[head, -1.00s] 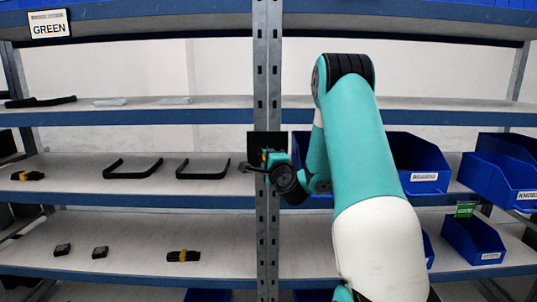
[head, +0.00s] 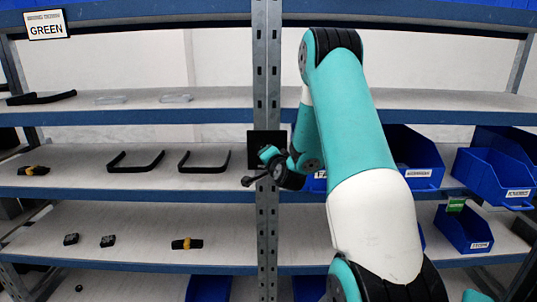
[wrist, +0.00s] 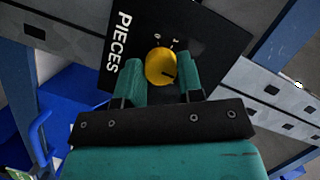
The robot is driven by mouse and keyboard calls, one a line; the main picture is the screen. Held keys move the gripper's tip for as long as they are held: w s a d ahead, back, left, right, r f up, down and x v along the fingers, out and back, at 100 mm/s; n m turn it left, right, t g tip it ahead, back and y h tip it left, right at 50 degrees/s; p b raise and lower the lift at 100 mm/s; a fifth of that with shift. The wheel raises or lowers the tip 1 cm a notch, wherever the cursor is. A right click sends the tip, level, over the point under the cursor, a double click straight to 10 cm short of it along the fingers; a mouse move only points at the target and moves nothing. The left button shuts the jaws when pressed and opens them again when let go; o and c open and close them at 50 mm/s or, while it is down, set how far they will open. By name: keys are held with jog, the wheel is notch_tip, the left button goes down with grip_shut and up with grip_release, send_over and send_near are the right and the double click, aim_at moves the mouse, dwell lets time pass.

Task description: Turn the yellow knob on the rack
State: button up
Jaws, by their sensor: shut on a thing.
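The yellow knob (wrist: 160,66) sits on a black panel (wrist: 205,35) marked "PIECES", with small marks beside the knob. A dark pointer line shows on the knob's face, towards the lower right in the wrist view. My gripper (wrist: 161,78) has its teal fingers on either side of the knob, shut on it. In the head view, my gripper (head: 266,166) is at the black panel (head: 266,139) on the rack's middle upright (head: 267,80). The knob is hidden there behind my gripper and wrist.
Blue bins (head: 492,178) stand on the right shelves, behind and beside my arm. Black handles (head: 135,168) and small dark parts (head: 107,241) lie on the left shelves. A "GREEN" sign (head: 46,25) hangs at the upper left. Blue bins (wrist: 75,105) also show in the wrist view.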

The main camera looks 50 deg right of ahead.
jog(key=shift+a, duration=0.15)
dwell(0.3)
jog(key=o, duration=0.9)
jog(key=shift+w, duration=0.1)
jog(key=b+v, duration=1.7)
jog(key=b, duration=0.2)
jog(key=shift+a+f, duration=0.1)
jog(key=shift+a, duration=0.05)
